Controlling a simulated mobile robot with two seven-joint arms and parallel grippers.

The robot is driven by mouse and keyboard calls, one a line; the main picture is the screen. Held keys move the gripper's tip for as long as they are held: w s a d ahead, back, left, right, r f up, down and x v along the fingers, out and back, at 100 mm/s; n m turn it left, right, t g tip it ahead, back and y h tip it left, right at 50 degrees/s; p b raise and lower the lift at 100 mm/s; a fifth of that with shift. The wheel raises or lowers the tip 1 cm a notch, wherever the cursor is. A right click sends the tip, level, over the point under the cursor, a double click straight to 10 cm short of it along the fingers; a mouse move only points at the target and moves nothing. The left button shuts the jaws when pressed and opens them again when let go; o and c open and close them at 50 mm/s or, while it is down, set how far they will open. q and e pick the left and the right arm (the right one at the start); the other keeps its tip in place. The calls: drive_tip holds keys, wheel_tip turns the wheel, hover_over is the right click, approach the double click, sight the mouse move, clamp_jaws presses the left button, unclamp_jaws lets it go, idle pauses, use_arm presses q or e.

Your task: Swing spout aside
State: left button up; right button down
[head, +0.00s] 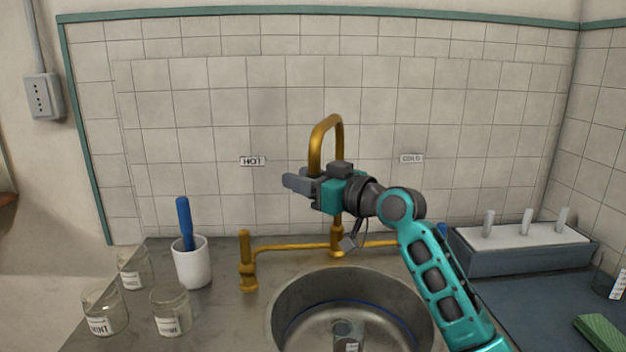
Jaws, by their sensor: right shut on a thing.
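The brass spout (326,122) rises behind the sink (283,303) in an arch, its outlet end on the left and toward me. My right gripper (302,184) reaches in from the right and is shut on the spout's downward outlet leg. The gripper hides the outlet tip and part of the upright. The brass hot tap (247,262) stands left of the spout on a horizontal pipe. My arm hides most of the tap on the cold side. My left gripper is not in view.
A white cup (193,264) with a blue-handled tool (184,220) and several labelled glass beakers (170,312) stand left of the sink. A grey rack (520,256) stands at right, with a green cloth (603,332) in front. Tiled wall closes the back.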

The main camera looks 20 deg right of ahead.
drive_tip(key=x, duration=0.6)
drive_tip(key=shift+a+r, duration=0.35)
drive_tip(key=shift+a, duration=0.1)
drive_tip(key=shift+w, duration=0.1)
drive_tip(key=c, duration=1.1)
unclamp_jaws()
drive_tip(key=shift+c, duration=0.2)
drive_tip(key=shift+o, duration=1.4)
drive_tip(key=shift+d+f, duration=0.1)
drive_tip(key=shift+d, duration=0.1)
drive_tip(key=shift+o, duration=0.3)
drive_tip(key=shift+a, duration=0.1)
